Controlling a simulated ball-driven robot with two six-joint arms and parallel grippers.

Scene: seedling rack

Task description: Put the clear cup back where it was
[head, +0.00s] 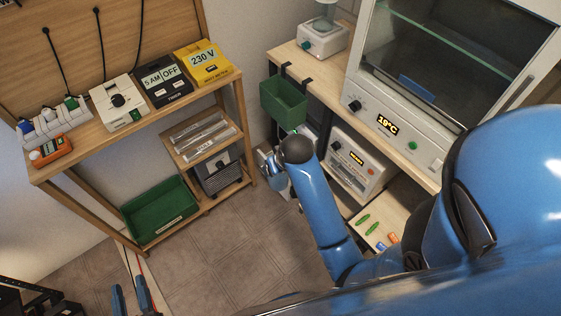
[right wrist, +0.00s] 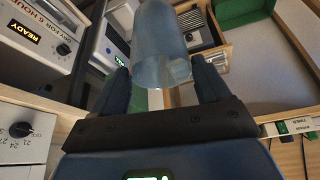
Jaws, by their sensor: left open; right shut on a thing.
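The clear cup (right wrist: 160,48) is between the fingers of my right gripper (right wrist: 162,82) in the right wrist view; the gripper is shut on it. The cup looks empty and its lower rim faces the gripper. In the head view my right gripper (head: 270,165) is mostly hidden behind my own blue arm, beside the lower shelf, and I cannot make out the cup clearly there. My left gripper (head: 130,298) is open and empty at the bottom left of the head view, above the floor.
A green bin (head: 284,102) hangs on the right bench's edge, near my right arm. A wooden rack (head: 235,110) with a green tray (head: 160,207) stands left. The floor (head: 215,255) between is clear.

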